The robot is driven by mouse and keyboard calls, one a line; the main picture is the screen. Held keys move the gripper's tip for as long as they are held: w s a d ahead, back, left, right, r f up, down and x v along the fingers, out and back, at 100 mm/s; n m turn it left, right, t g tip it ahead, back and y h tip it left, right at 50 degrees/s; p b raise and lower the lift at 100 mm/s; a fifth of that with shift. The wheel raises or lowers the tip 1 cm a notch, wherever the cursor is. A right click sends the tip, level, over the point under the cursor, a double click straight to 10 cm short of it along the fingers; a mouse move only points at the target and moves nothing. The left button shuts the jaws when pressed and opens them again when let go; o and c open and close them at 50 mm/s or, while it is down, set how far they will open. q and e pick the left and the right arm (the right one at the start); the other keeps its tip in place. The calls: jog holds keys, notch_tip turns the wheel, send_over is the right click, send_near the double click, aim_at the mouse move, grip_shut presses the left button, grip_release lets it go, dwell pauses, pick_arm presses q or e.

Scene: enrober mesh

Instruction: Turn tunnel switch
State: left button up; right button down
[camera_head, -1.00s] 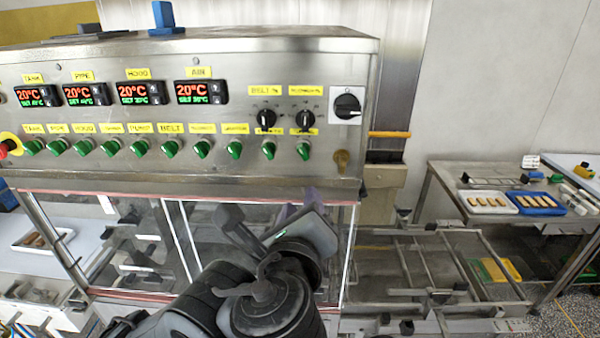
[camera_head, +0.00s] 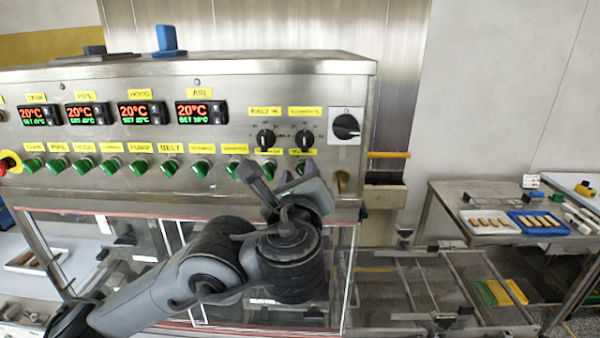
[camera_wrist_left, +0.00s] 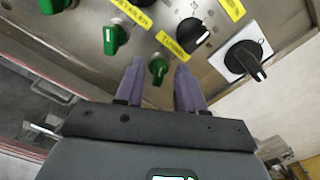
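A row of green switches (camera_head: 138,167) runs along the steel control panel, each under a yellow label. My left gripper (camera_head: 290,186) is just below and in front of the row's right end. In the left wrist view my left gripper (camera_wrist_left: 158,88) is open, its two purple fingers apart. The last green switch (camera_wrist_left: 158,69) shows between and a little beyond the fingertips, upright; contact is not visible. My right gripper is not in view.
Two black dials (camera_head: 265,138) sit above the switches, and a black rotary switch (camera_head: 346,126) on a white plate is to their right. A red emergency button (camera_head: 8,163) is at far left. Glass doors are below. A table (camera_head: 480,195) with trays stands at right.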

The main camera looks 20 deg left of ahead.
pick_arm(q)
jog(key=shift+w+a, duration=0.2)
jog(key=shift+w, duration=0.35)
jog(key=shift+c, duration=0.4)
grip_shut()
